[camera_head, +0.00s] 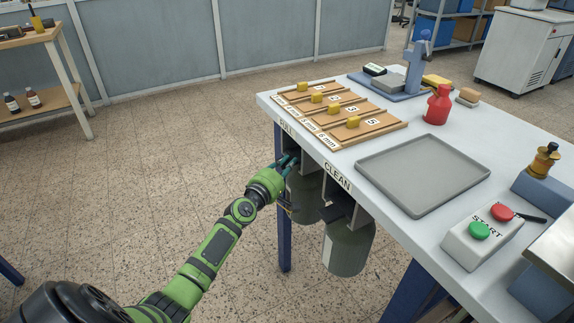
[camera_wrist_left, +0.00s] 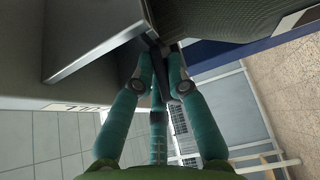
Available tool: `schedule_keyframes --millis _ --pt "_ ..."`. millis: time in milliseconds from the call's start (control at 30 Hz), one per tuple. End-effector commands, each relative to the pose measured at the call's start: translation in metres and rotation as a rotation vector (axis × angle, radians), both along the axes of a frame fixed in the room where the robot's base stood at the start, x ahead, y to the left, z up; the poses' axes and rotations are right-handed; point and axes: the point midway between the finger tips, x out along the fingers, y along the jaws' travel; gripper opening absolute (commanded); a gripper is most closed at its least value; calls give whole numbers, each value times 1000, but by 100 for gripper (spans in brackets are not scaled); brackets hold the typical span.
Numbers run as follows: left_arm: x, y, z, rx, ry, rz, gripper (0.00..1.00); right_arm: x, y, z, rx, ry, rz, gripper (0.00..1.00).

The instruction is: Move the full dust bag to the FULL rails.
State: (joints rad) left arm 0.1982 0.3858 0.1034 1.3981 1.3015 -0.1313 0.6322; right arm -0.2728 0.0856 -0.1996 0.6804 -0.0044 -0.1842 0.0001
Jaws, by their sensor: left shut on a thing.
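A grey-green dust bag (camera_head: 304,196) hangs under the table edge below the FULL label (camera_head: 287,127), partly hidden by my left gripper and the other bag. My left gripper (camera_head: 287,164) is at its upper left side, close under the table edge. In the left wrist view my teal fingers (camera_wrist_left: 158,72) are closed around a dark bar-like handle, with the dark woven bag (camera_wrist_left: 235,18) just beyond. A second grey-green bag (camera_head: 347,250) hangs below the CLEAN label (camera_head: 338,176). The FULL rails are mostly hidden. My right gripper is out of view.
The white table (camera_head: 390,152) carries sliding wooden boards (camera_head: 345,118), a grey tray (camera_head: 423,198), a red bottle (camera_head: 438,105) and a START button box (camera_head: 482,243). A blue table leg (camera_head: 283,230) stands below my gripper. The floor left of the table is clear.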

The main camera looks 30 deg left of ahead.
Motion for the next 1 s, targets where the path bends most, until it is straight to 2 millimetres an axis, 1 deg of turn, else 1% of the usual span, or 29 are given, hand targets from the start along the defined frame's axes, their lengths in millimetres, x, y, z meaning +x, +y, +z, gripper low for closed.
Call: schedule_keyframes --millis 833,867,900,933,1000 --pt "0 0 -2 0 -3 1 0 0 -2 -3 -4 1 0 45" --pt "0 0 -2 0 -3 1 20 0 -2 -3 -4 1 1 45" --pt "0 0 -2 0 -3 1 36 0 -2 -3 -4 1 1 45" --pt "0 0 -2 0 -3 1 44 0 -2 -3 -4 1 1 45" --pt "0 0 -2 0 -2 1 44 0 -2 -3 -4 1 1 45"
